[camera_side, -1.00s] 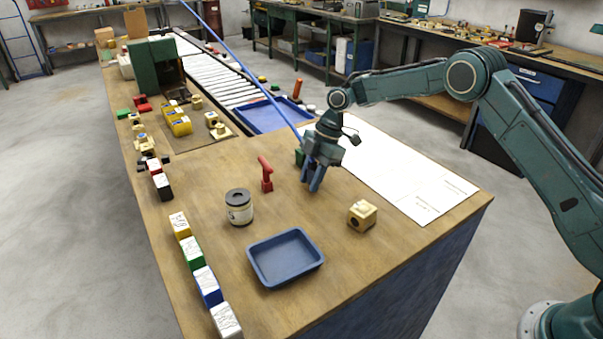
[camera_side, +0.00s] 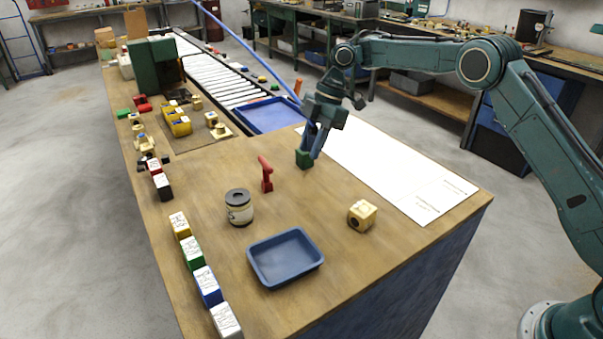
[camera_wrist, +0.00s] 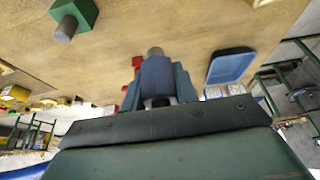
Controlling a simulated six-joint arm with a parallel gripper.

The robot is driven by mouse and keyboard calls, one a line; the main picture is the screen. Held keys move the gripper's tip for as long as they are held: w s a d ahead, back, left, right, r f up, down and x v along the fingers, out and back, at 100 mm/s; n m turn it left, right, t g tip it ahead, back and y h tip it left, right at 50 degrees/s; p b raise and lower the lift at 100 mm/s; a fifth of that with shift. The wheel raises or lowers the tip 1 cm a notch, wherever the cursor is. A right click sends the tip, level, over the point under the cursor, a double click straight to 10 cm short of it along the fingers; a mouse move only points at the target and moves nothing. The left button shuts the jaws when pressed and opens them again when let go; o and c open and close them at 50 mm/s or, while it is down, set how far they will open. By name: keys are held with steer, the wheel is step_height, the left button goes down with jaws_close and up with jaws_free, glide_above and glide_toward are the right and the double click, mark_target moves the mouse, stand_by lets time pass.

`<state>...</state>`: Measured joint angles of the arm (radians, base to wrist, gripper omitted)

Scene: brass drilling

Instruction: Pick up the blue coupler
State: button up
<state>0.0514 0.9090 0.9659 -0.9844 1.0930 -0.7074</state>
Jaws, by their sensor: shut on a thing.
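My gripper (camera_side: 314,148) is above the table toward the back, left of the white sheet, with its fingers pointing down. In the wrist view my gripper (camera_wrist: 157,88) is shut on the blue coupler (camera_wrist: 156,74), a blue block with a grey round end beyond the fingers. In the side view the fingers mostly hide the coupler and its outline is hard to make out. A green block (camera_side: 303,160) appears just beside the fingertips. In the wrist view this green block (camera_wrist: 78,12) with a grey cylinder is clearly apart from my gripper.
A red upright part (camera_side: 266,174), a jar (camera_side: 239,208), a blue tray (camera_side: 286,279) and a cream block (camera_side: 362,215) stand on the table. Labelled blocks line the left edge. A white sheet (camera_side: 385,175) lies at right. The table's middle is fairly clear.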

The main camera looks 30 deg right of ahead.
steer(key=shift+r, duration=0.25)
steer(key=shift+a, duration=0.1)
stand_by(0.4)
